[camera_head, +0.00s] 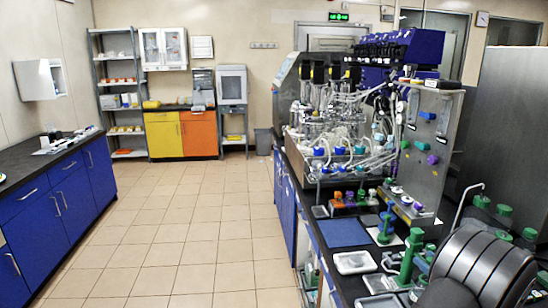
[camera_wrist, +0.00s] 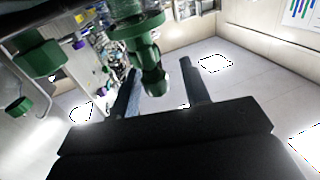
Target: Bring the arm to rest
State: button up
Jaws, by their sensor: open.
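My gripper (camera_wrist: 160,66) shows in the wrist view with its two dark fingers apart, so it is open. A green fitting (camera_wrist: 152,72) reaches down from the top of that view and shows between the fingers. I cannot tell how deep it lies between them, or whether it touches them; no finger is seen closed on it. In the head view, my dark arm links fill the lower right corner above the bench, and my gripper's fingers cannot be made out there. A green stand (camera_head: 408,258) is just left of these links.
The right bench (camera_head: 315,236) carries the bioreactor equipment (camera_head: 325,125), a blue mat (camera_head: 343,233), a white tray (camera_head: 355,262) and a green-based post (camera_head: 385,232). Green-capped items (camera_head: 503,210) stand at the right. The tiled floor (camera_head: 200,230) is clear; a blue cabinet (camera_head: 50,205) lines the left.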

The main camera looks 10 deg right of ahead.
jog(key=shift+w+a+m+h, duration=0.1)
jog(key=shift+a+m+h, duration=0.2)
jog(key=shift+h, duration=0.1)
